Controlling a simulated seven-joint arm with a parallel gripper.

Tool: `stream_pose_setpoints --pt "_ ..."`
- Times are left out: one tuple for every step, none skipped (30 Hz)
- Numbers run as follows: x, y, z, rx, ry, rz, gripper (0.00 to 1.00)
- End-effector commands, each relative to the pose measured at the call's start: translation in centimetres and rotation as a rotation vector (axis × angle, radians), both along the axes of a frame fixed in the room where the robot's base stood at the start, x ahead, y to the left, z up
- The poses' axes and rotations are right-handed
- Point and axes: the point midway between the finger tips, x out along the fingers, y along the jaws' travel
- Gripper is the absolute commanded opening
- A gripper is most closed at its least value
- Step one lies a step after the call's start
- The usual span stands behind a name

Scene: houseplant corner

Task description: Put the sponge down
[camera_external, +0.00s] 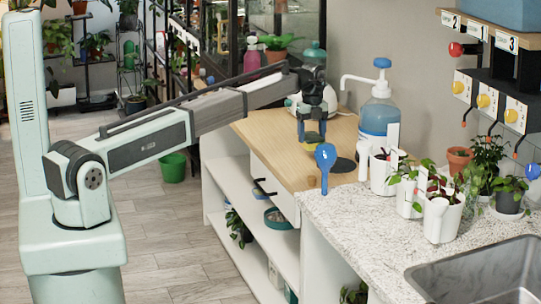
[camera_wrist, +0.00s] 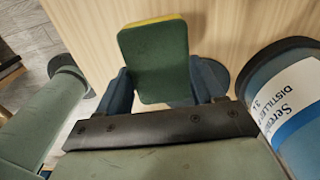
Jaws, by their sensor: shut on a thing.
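The sponge (camera_wrist: 155,60) is a green block with a yellow layer along its far edge in the wrist view. My gripper (camera_wrist: 163,92) is shut on it, with a dark blue finger on each side. In the external view my gripper (camera_external: 312,138) points down over the wooden counter (camera_external: 270,130), and only a small yellow bit of the sponge (camera_external: 309,146) shows below the fingers. I cannot tell whether the sponge touches the wood.
A large blue pump bottle (camera_external: 378,118) stands right of my gripper; its labelled side shows in the wrist view (camera_wrist: 300,110). A dark disc (camera_external: 343,165) lies on the wood. A blue paddle-shaped thing (camera_external: 325,160) stands in front. White pots (camera_external: 384,172) stand to the right.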

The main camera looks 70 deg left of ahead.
Motion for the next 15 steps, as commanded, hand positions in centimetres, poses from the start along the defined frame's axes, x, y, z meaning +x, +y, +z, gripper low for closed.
stream_pose_setpoints --pt "0.0 0.0 -0.7 -0.001 0.002 0.0 0.4" --pt "-0.1 0.0 -1.1 -0.001 0.002 0.0 0.4" --pt "-0.1 0.0 -1.6 -0.001 0.002 0.0 0.4" --pt "-0.1 0.0 -1.9 -0.001 0.002 0.0 0.4" --pt "0.0 0.0 -2.3 -0.001 0.002 0.0 0.4" --pt "0.0 0.0 -2.7 -0.001 0.001 0.0 0.4" --pt "0.0 0.0 -2.9 0.0 0.001 0.0 0.4" --pt "0.0 0.0 -3.0 0.0 0.001 0.0 0.4" --pt "0.0 0.0 -3.1 0.0 0.001 0.0 0.4" --pt "0.0 0.0 -3.1 0.0 0.0 0.0 0.4" --pt "0.0 0.0 -3.0 0.0 0.0 0.0 0.4" --pt "0.0 0.0 -3.0 0.0 0.0 0.0 0.4" --pt "0.0 0.0 -3.0 0.0 0.0 0.0 0.4" --pt "0.0 0.0 -3.0 0.0 0.0 0.0 0.4" --pt "0.0 0.0 -3.0 0.0 0.0 0.0 0.4"
